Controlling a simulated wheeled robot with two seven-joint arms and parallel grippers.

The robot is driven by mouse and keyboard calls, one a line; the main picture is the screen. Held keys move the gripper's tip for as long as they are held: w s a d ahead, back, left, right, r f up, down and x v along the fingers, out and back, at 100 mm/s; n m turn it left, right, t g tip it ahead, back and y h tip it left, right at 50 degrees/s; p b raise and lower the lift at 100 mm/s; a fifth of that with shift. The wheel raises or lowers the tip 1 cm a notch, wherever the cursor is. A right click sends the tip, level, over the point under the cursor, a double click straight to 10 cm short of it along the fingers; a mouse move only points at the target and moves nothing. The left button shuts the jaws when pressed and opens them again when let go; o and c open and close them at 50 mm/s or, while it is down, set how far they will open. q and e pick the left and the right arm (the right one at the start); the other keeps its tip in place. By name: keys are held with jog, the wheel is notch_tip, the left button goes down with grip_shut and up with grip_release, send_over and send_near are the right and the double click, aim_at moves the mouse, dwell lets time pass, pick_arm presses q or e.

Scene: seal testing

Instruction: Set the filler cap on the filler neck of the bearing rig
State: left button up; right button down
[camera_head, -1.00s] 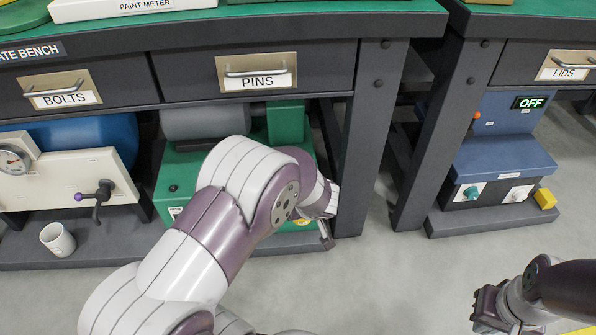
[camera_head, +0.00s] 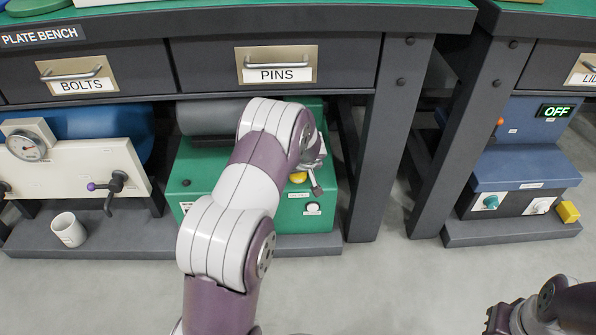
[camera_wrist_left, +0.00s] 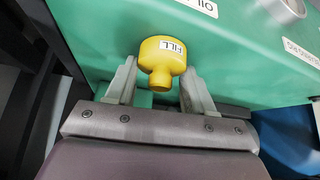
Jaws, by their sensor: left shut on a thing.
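The yellow filler cap (camera_wrist_left: 163,58), marked FILL, sits between the fingertips of my left gripper (camera_wrist_left: 160,84) in the left wrist view. The gripper is shut on it, with the cap's narrow knob toward the palm. In the head view the cap (camera_head: 298,177) shows beside my left gripper (camera_head: 312,178), in front of the green bearing rig (camera_head: 205,160). I cannot tell whether the cap touches the rig. I cannot make out the filler neck for certain. My right gripper (camera_head: 498,320) is at the bottom right, mostly cut off.
The rig stands under the plate bench (camera_head: 210,70), left of a dark bench leg (camera_head: 392,130). A white mug (camera_head: 68,230) and a cream panel with a gauge (camera_head: 75,170) are to the left. A blue unit (camera_head: 515,170) reading OFF is right. Grey floor in front is clear.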

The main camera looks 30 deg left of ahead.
pick_arm(q)
jog(key=shift+f+b, duration=0.15)
jog(key=shift+b, duration=0.15)
jog(key=o, duration=1.1)
jog(key=shift+r, duration=0.2)
jog(key=shift+d+r+p, duration=0.1)
jog(key=shift+r+p, duration=0.3)
jog(key=shift+p, duration=0.15)
jog(key=p+v, duration=0.4)
jog(key=v, duration=0.8)
jog(key=s+d+r+m+g+h, duration=0.1)
jog(key=s+d+m, duration=0.3)
jog(key=s, duration=0.7)
jog(key=s+d+r+m+g+h, duration=0.2)
jog(key=s+d, duration=0.6)
jog(key=s, duration=0.4)
jog(key=m+h, duration=0.1)
jog(key=m, duration=0.1)
jog(key=shift+r+m+h, duration=0.2)
jog(key=shift+m+h, duration=0.1)
